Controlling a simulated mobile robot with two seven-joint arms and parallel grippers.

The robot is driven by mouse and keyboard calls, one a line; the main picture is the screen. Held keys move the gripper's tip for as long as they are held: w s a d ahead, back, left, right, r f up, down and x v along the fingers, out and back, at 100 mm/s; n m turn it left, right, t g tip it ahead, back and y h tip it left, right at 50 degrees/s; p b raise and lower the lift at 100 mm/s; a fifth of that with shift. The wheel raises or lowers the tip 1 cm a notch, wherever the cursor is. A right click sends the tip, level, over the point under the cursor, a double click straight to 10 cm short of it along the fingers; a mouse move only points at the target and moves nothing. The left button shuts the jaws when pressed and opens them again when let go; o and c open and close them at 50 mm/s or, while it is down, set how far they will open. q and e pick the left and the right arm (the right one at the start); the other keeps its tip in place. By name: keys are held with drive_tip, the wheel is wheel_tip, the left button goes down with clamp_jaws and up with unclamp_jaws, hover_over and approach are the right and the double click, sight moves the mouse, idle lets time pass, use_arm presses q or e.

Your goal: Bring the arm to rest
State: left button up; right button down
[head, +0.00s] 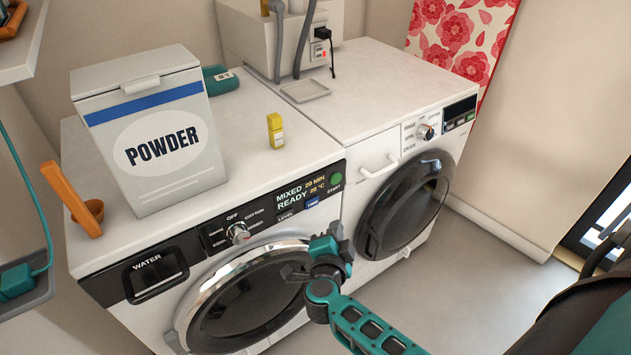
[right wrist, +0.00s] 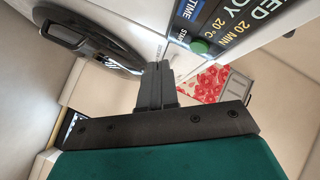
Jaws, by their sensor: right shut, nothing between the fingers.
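My right gripper (head: 334,230) is in front of the left washing machine (head: 95,254), near the right end of its control panel (head: 270,206). It is shut and holds nothing. In the right wrist view its two fingers (right wrist: 155,75) are pressed together, with the panel's green start button (right wrist: 200,46) close beyond them. In the head view the green button (head: 337,178) is just above the gripper, and I see a gap rather than clear contact. The display reads mixed, ready, 20 min, 20 °C. My left gripper is not in view.
The right machine's round door (head: 405,205) is close to the right of my gripper. Open floor (head: 450,290) lies at the right.

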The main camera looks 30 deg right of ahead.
drive_tip(key=s+a+r+n+t+y, duration=0.2)
drive_tip(key=a+n+t+y, duration=0.1)
drive_tip(key=a+n+y, duration=0.3)
drive_tip(key=s+a+r+n+t+y, duration=0.25)
drive_tip(key=a+n+y, duration=0.2)
drive_tip(key=n, duration=0.35)
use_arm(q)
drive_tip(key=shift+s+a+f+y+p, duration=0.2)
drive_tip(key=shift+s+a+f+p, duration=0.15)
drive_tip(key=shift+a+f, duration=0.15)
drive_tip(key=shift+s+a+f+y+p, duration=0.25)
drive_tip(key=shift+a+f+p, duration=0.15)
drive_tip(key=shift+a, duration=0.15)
use_arm(e)
drive_tip(key=s+a+f+n+g+y, duration=0.1)
drive_tip(key=s+f+n+g, duration=0.4)
drive_tip(key=s+n, duration=0.3)
drive_tip(key=shift+s+f+g, duration=0.15)
drive_tip(key=shift+s+g, duration=0.6)
drive_tip(key=shift+s, duration=0.2)
